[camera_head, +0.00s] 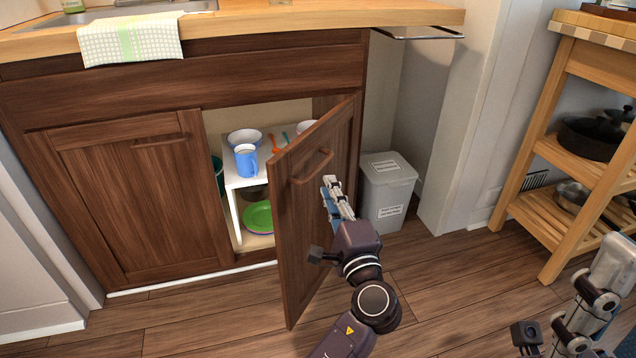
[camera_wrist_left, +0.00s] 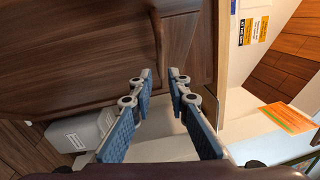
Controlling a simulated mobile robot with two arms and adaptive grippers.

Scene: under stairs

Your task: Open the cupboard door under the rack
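The right-hand cupboard door (camera_head: 318,215) of the dark wood unit stands well open, swung out from its right side. Its bar handle (camera_head: 311,168) is on the outer face. My left gripper (camera_head: 335,190) is just to the right of this face, below and right of the handle. I cannot tell whether a finger touches the door. My right gripper (camera_head: 555,338) is low at the right, its fingers unclear.
The opening shows a white shelf (camera_head: 231,205) with a blue mug (camera_head: 246,160), bowls and green plates (camera_head: 258,217). The left cupboard door (camera_head: 140,200) is closed. A grey bin (camera_head: 387,190) stands right of the open door. A wooden trolley (camera_head: 560,150) holds pans. Floor in front is clear.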

